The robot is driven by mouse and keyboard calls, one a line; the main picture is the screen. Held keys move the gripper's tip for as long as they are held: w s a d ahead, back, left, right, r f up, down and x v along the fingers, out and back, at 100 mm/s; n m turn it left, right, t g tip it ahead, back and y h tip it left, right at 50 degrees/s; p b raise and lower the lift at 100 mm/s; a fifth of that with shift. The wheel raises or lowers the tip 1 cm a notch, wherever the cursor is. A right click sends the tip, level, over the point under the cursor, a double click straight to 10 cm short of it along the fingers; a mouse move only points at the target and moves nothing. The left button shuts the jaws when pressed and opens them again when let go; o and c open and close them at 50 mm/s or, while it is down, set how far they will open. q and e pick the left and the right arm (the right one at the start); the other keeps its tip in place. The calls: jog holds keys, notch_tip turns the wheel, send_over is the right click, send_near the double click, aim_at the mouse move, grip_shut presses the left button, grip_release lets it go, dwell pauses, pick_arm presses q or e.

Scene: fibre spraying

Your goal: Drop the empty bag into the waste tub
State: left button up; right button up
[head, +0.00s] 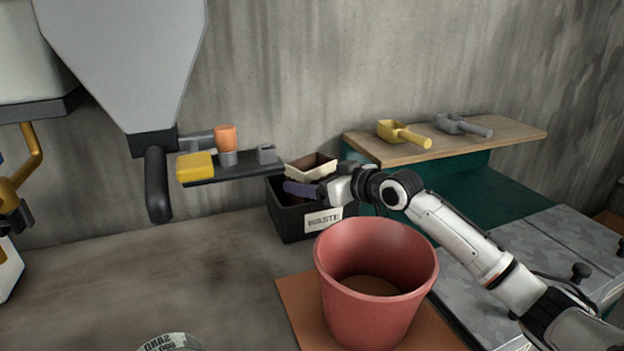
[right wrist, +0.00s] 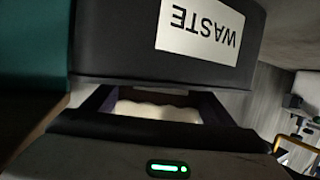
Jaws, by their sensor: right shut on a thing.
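The waste tub (head: 290,222) is a black open box with a white WASTE label, against the wall behind the red bucket. It also fills the upper part of the right wrist view (right wrist: 110,40). The empty bag (head: 311,167) is cream with a brown inside, open side up, over the tub's mouth. In the right wrist view a pale strip of it (right wrist: 155,110) shows between the fingers. My right gripper (head: 300,188) is shut on the bag at the tub's rim. How much of the bag is below the rim is hidden.
A red bucket (head: 336,285) stands on a brown board in front of the tub. A small shelf (head: 235,170) with a yellow block and orange-topped piece juts out left of the tub. A wooden shelf (head: 500,132) with yellow and grey scoops is at right.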

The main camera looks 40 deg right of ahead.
jog(key=shift+f, duration=0.45)
jog(key=o, duration=1.6)
jog(key=shift+o, duration=0.2)
jog(key=shift+r, duration=0.4)
jog(key=shift+s+d+r, duration=0.1)
jog(key=shift+s+r, duration=0.1)
jog(key=shift+s, duration=0.1)
jog(key=v, duration=1.1)
jog(key=shift+s+b, duration=0.2)
jog(key=shift+b, duration=0.2)
